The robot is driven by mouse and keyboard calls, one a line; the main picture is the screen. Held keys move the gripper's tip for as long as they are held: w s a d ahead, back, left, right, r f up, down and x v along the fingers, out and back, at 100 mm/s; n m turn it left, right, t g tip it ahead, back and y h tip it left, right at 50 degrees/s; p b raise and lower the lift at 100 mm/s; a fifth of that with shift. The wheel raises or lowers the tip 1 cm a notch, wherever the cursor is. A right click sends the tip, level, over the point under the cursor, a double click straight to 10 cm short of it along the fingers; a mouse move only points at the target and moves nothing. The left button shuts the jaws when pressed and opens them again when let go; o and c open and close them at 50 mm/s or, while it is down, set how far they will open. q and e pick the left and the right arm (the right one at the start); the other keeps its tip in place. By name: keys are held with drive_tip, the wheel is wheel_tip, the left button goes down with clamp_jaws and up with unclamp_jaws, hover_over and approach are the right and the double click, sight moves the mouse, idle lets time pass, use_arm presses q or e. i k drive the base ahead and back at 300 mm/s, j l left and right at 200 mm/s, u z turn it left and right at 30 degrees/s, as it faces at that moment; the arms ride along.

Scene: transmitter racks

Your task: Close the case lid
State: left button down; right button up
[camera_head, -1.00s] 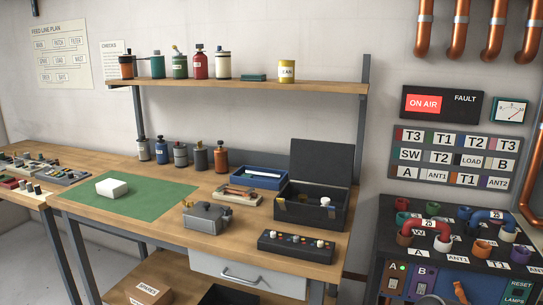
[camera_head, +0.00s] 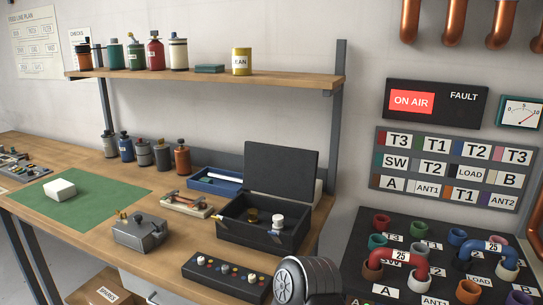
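The black case (camera_head: 258,240) stands on the workbench, in the middle of the head view. Its lid (camera_head: 282,168) is open and stands up at the back, leaning slightly backward. A small white-topped item (camera_head: 277,223) and a dark olive item (camera_head: 252,215) show inside the case. A dark ribbed part of my own arm shows at the bottom edge, in front of the case and apart from it. No gripper fingers show in the view.
A black strip with coloured knobs (camera_head: 226,276) lies in front of the case. A grey metal box (camera_head: 139,231) stands to the left, with a wooden tray (camera_head: 187,205) and a blue tray (camera_head: 215,183) behind. The connector panel (camera_head: 440,248) stands to the right.

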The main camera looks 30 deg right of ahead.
sight(287, 172)
drive_tip(key=l+u, duration=0.15)
drive_tip(key=l, duration=1.55)
